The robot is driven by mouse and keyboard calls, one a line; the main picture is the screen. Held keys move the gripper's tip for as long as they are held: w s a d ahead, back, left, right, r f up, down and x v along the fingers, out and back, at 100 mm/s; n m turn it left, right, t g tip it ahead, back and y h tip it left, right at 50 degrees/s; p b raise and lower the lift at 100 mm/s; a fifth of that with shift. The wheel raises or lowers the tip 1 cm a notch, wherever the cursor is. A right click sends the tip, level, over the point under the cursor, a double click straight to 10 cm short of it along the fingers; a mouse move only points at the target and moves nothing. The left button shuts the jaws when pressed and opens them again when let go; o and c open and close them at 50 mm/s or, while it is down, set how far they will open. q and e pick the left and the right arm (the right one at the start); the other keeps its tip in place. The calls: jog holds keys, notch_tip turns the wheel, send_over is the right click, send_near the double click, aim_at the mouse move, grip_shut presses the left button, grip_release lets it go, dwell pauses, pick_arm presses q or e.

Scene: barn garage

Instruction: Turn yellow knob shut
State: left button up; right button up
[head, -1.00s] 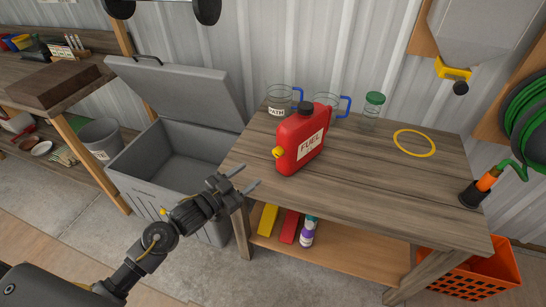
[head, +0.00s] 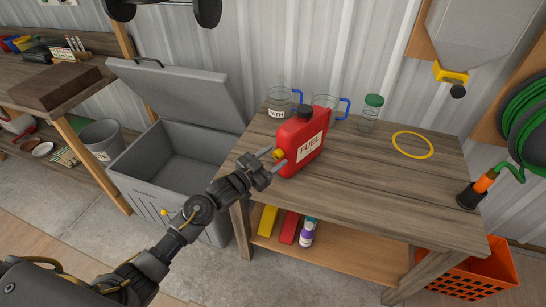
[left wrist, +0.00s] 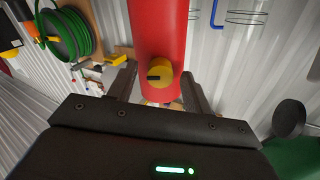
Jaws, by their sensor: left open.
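The yellow knob (head: 279,154) is on the left side of the red fuel can (head: 303,143), which stands upright on the wooden workbench. In the left wrist view the knob (left wrist: 159,74) faces the camera on the red can (left wrist: 160,30), with a dark slot across its face. My left gripper (head: 273,158) is open, its fingertips close to the knob. In the left wrist view its fingers (left wrist: 158,90) lie to either side of the knob. Whether they touch it I cannot tell. My right gripper is not in view.
Two clear mugs with blue handles and a green-lidded jar (head: 371,113) stand behind the can. A yellow ring (head: 412,145) lies on the workbench (head: 390,190). An open grey chest (head: 150,190) is at the left. An orange crate (head: 470,275) is below right.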

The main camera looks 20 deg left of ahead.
pick_arm(q)
jog(key=shift+c, duration=0.4)
jog(key=c, duration=0.9)
